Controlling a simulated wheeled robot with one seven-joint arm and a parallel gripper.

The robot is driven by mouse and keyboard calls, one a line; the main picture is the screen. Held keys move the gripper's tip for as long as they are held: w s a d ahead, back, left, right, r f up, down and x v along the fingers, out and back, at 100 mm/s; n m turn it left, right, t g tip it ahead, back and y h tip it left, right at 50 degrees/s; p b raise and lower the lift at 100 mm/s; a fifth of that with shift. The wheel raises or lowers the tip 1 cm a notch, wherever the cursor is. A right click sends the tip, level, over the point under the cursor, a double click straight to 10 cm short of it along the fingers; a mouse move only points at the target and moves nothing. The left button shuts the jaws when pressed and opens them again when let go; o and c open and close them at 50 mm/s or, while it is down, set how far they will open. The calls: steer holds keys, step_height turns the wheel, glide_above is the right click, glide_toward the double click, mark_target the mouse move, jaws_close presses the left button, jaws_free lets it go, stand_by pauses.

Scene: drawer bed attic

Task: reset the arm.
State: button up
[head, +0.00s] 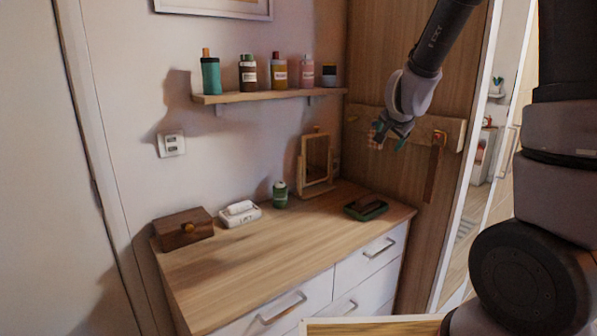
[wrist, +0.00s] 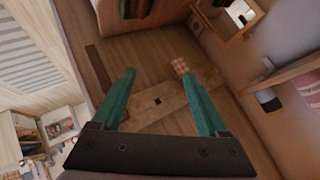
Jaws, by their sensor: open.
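My gripper (head: 380,134) hangs in the air in the head view, above the back right of the dresser and in front of the wooden panel with the hook rail (head: 447,126). In the wrist view its two teal fingers (wrist: 158,92) are spread apart. Nothing is between them. My arm comes down from the top right of the head view.
Below my gripper, the dresser top (head: 250,270) holds a wooden box (head: 184,228), a white dish (head: 240,213), a green can (head: 280,194), a mirror (head: 316,165) and a dark green tray (head: 378,214). A shelf (head: 270,96) with several bottles is left of the gripper.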

steer(key=s+a+r+n+g+y, duration=0.1)
steer(key=s+a+r+n+y, duration=0.25)
steer(key=s+r, duration=0.75)
steer(key=s+d+n+g, duration=0.2)
steer(key=s, duration=1.5)
steer(key=shift+d+r, duration=0.2)
steer(key=shift+r, duration=0.2)
steer(key=shift+w+n, duration=0.1)
steer(key=shift+n, duration=0.15)
stand_by(0.5)
